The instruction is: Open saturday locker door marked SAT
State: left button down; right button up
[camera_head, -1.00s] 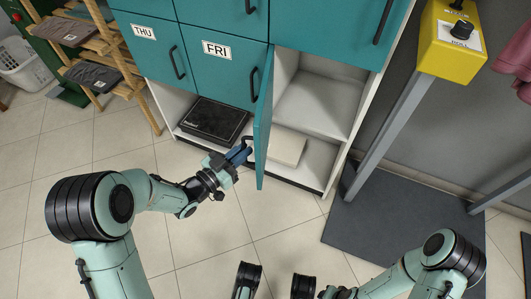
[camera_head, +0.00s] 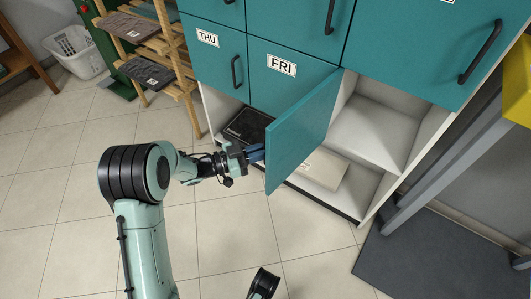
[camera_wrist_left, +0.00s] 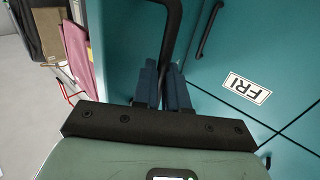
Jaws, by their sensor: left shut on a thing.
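A teal locker door (camera_head: 302,130) stands swung outward from the compartment just right of the FRI door (camera_head: 283,88). Its inner face shows in the head view; no SAT label is visible on it. My left gripper (camera_head: 257,153) is at the door's outer side, near its free edge. In the left wrist view its blue fingers (camera_wrist_left: 163,86) are shut on the dark bar handle (camera_wrist_left: 172,35) of the door. In the head view the door hides the handle. The open compartment (camera_head: 375,128) shows a white shelf. My right gripper is not in view.
A grey mat (camera_head: 410,255) and a slanting grey post (camera_head: 430,175) stand to the right. The tiled floor (camera_head: 225,230) in front is clear.

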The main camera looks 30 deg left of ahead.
pick_arm(q)
jog(key=shift+w+d+r, duration=0.15)
jog(key=shift+w, duration=0.1)
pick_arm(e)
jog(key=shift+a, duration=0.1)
pick_arm(q)
jog(key=c, duration=1.6)
grip_release()
jog(key=o, duration=0.4)
jog(key=shift+w+d, duration=0.1)
jog(key=shift+w, duration=0.05)
jog(key=shift+o, duration=0.2)
jog(key=shift+w, duration=0.1)
jog(key=shift+s, duration=0.2)
jog(key=p+v, duration=0.2)
jog(key=v, duration=1.1)
jog(key=shift+a, duration=0.25)
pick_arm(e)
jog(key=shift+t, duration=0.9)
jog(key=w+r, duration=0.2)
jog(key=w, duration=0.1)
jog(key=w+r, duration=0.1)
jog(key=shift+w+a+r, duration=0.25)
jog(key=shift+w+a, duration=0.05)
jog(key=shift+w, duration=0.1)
